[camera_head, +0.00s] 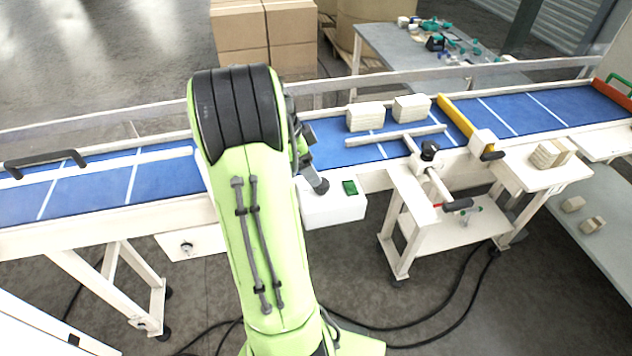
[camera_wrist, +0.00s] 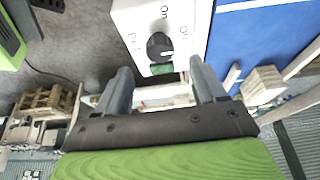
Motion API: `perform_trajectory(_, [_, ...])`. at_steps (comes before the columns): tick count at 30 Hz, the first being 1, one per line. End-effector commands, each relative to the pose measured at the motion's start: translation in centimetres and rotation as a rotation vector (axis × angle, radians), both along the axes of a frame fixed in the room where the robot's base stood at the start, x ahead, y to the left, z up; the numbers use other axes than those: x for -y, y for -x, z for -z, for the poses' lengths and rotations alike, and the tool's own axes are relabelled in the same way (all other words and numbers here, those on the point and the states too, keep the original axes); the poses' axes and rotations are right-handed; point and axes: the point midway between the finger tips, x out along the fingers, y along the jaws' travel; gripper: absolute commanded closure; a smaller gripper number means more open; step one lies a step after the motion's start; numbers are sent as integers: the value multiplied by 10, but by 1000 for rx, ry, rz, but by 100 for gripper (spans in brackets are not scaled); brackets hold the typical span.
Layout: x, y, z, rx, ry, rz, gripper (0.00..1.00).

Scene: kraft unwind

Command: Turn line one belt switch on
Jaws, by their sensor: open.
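The belt switch is a black round knob (camera_wrist: 159,46) on a white control box (camera_wrist: 195,14), with "On" printed beside it and other lettering partly legible. I cannot tell for sure which mark the knob points to. A green rectangle (camera_wrist: 162,69) sits on the box close to the knob. My gripper (camera_wrist: 160,82) is open, its two grey fingers spread on either side of the line to the knob, apart from it and empty. In the head view the white box (camera_head: 335,213) is on the conveyor's near side, partly hidden by my green arm, with its green rectangle (camera_head: 350,187) visible.
The blue conveyor belt (camera_head: 500,115) runs behind the box, carrying pale blocks (camera_head: 365,116). A yellow bar (camera_head: 456,117) and a clamp-like fixture (camera_head: 430,150) stand to the right. Cartons (camera_head: 240,35) and a cluttered table (camera_head: 385,45) are at the back.

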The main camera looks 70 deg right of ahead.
Motion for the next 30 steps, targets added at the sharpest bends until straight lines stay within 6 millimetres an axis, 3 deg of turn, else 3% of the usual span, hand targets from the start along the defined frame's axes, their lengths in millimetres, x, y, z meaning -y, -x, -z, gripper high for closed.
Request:
perform_trajectory(1, [2, 6, 13, -2, -5, 4, 30])
perform_trajectory(6, [8, 16, 43, -1, -4, 1, 30])
perform_trajectory(11, [11, 20, 54, 0, 0, -1, 30])
perform_trajectory(18, [12, 20, 54, 0, 0, -1, 32])
perform_trajectory(28, [12, 20, 54, 1, 1, -2, 82])
perform_trajectory(30, [12, 20, 54, 1, 1, -3, 86])
